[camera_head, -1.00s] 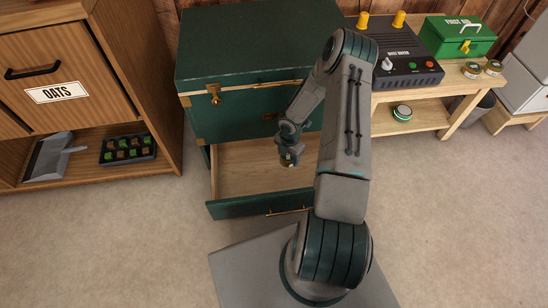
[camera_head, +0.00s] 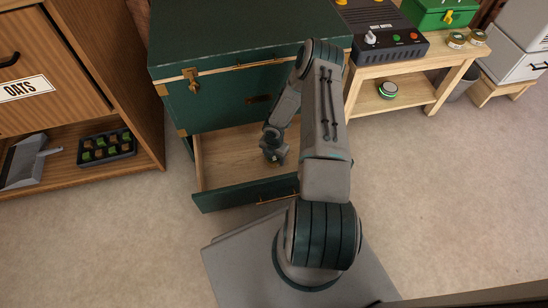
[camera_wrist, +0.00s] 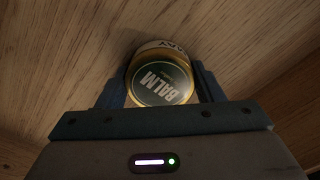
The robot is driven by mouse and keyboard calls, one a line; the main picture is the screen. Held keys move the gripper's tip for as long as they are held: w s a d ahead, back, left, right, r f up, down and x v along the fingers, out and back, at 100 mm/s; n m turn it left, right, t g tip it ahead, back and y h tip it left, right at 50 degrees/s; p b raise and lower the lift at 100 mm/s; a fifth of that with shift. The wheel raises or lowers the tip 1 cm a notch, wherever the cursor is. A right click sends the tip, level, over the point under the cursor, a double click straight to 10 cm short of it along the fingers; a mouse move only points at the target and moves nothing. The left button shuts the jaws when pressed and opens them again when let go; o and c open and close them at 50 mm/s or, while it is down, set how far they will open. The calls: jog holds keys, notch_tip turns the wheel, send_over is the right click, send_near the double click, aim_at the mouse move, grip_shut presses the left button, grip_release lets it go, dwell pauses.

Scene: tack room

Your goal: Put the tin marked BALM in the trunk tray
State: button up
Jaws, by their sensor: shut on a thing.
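The tin marked BALM (camera_wrist: 160,84) has a dark green lid and a gold rim, and shows between my two fingers in the wrist view. My gripper (camera_head: 276,160) is shut on it, low inside the trunk's pulled-out tray (camera_head: 240,193). The tray has a bare pale wood floor and a dark green front. A white curved edge with partly visible letters shows just behind the tin; I cannot tell what it belongs to. The wood floor (camera_wrist: 60,60) fills the wrist view around the tin. Whether the tin touches it is unclear.
The green trunk (camera_head: 240,45) stands behind the tray, lid closed. A wooden bench (camera_head: 425,70) at right holds a black control box (camera_head: 385,35), a green first-aid box (camera_head: 440,14) and two tins (camera_head: 465,38). A wooden cabinet (camera_head: 90,60) stands left.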

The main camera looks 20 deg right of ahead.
jog(key=o, duration=0.7)
jog(key=shift+f, duration=0.15)
jog(key=shift+c, duration=0.2)
jog(key=o, duration=0.4)
jog(key=shift+r, duration=0.2)
